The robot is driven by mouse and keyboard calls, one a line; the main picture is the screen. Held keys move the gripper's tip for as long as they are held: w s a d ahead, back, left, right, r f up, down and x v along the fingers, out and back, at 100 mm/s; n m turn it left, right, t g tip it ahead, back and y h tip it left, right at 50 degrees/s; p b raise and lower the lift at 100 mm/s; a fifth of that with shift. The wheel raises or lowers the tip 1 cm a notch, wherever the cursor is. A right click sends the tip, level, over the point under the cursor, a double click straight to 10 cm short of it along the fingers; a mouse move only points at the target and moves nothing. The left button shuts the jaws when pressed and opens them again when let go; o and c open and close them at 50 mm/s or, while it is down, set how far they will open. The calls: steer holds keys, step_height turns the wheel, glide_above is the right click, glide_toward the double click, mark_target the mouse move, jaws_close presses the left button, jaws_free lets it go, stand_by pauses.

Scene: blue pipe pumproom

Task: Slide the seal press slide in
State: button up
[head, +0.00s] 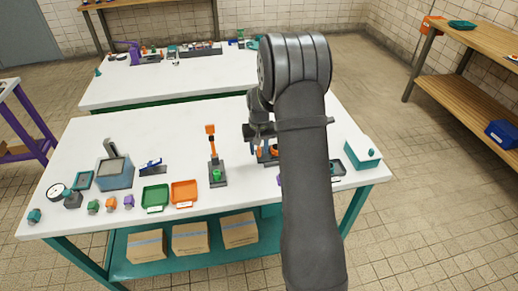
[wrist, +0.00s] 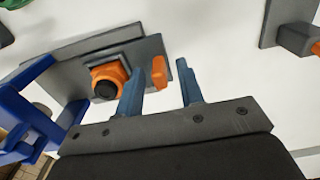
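The seal press appears in the wrist view as a grey base (wrist: 65,72) carrying an orange round part with a black centre (wrist: 106,82). A small upright orange tab (wrist: 159,72), which looks like the slide's handle, stands at the right end of the base. My gripper (wrist: 161,66) is open, with its two blue-grey fingers on either side of the tab in the picture. White gaps show beside the tab, and I cannot tell its depth between the fingers. In the head view, my arm hides most of the press; a bit of orange (head: 267,151) shows beside my gripper (head: 258,138).
A blue frame-like object (wrist: 30,115) stands close on the left in the wrist view. The lever stand (head: 215,165), green tray (head: 155,198) and orange tray (head: 185,193) lie left of my arm. A teal box (head: 362,154) stands at the right on the white table (head: 110,135).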

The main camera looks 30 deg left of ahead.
steer(key=shift+f, duration=0.25)
jaws_close()
steer(key=w+d, duration=0.3)
steer(key=shift+w+d, duration=0.25)
steer(key=shift+w, duration=0.05)
jaws_free()
